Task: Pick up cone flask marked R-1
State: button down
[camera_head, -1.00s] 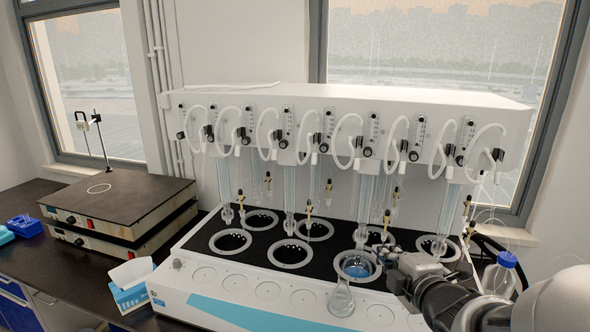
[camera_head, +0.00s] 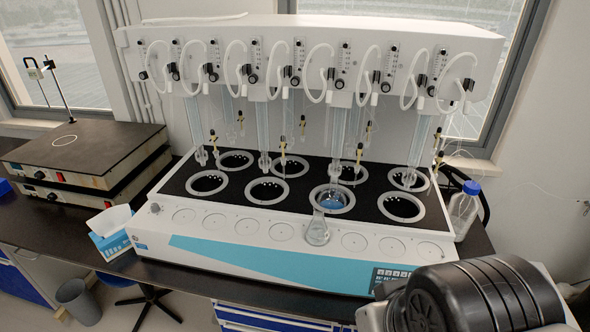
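A clear cone flask (camera_head: 317,230) stands upright on the white front ledge of the distiller (camera_head: 205,247), in front of a heating well that holds something blue (camera_head: 332,200). No R-1 mark can be read on the flask at this size. My arm fills the lower right corner of the view, in front of the distiller's right end. My gripper's fingers are not in the picture, and nothing touches the flask.
Several ringed wells sit in the black top, with glass tubes and white hoses above. A blue-capped bottle (camera_head: 464,208) stands at the right end. Hot plates (camera_head: 85,165) and a tissue box (camera_head: 110,235) are on the left. A bin (camera_head: 78,301) and a stool (camera_head: 146,302) are below the bench.

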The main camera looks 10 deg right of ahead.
aim_at(317, 234)
jog(key=i+j+z, duration=0.6)
jog(key=i+j, duration=0.15)
